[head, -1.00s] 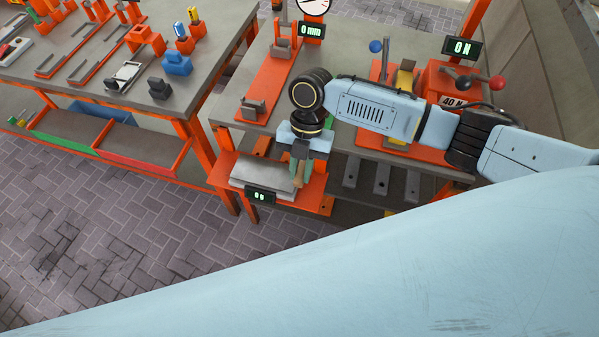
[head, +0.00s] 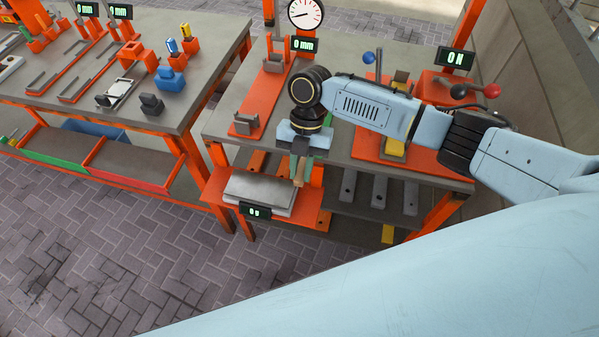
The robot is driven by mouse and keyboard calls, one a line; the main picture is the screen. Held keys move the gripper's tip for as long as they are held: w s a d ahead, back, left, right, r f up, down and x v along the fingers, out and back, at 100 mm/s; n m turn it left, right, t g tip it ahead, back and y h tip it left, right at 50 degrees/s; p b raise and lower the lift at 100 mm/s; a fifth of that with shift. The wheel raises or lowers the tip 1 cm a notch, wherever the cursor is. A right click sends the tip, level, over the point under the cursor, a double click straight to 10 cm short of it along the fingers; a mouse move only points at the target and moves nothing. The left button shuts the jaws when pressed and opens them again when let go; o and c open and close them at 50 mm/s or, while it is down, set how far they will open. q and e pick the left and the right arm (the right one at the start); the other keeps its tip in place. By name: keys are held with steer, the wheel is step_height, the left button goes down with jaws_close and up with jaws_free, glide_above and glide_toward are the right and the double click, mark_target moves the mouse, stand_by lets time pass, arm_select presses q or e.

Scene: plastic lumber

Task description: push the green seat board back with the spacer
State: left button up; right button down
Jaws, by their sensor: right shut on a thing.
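My right gripper (head: 301,157) points down at the front edge of the middle bench, over an orange ledge. It is shut on a small tan piece, which I take to be the spacer (head: 299,176). The spacer hangs down beside the right end of a grey slab on the ledge. A little green shows around the fingers; I cannot tell whether it is the green seat board, and no whole green board is visible. My left gripper is not in view.
The grey slab (head: 258,193) lies on the orange ledge (head: 311,216) behind a small display. The bench (head: 345,58) carries a dial, an orange fixture (head: 262,100) and a lever press (head: 440,88). Grey bars (head: 379,193) lie on the lower shelf. A tool bench (head: 150,40) stands left.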

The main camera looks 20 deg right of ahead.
mark_target(304, 160)
steer(key=shift+w+d+f+b, duration=0.1)
steer(key=shift+w+d+b, duration=0.35)
steer(key=shift+w+b, duration=0.2)
steer(key=shift+w+d+r+b, duration=0.1)
steer(key=shift+w+d+b, duration=0.4)
steer(key=shift+w, duration=0.3)
steer(key=shift+w+d+f+b, duration=0.1)
steer(key=shift+w+d+b, duration=0.35)
steer(key=shift+w+b, duration=0.2)
steer(key=shift+s+a+p, duration=0.3)
steer(key=shift+s+p, duration=0.1)
steer(key=shift+p, duration=0.3)
steer(key=shift+s+a+p, duration=0.6)
steer(key=shift+s+p, duration=0.25)
step_height(304, 160, up, 6)
steer(key=p, duration=0.5)
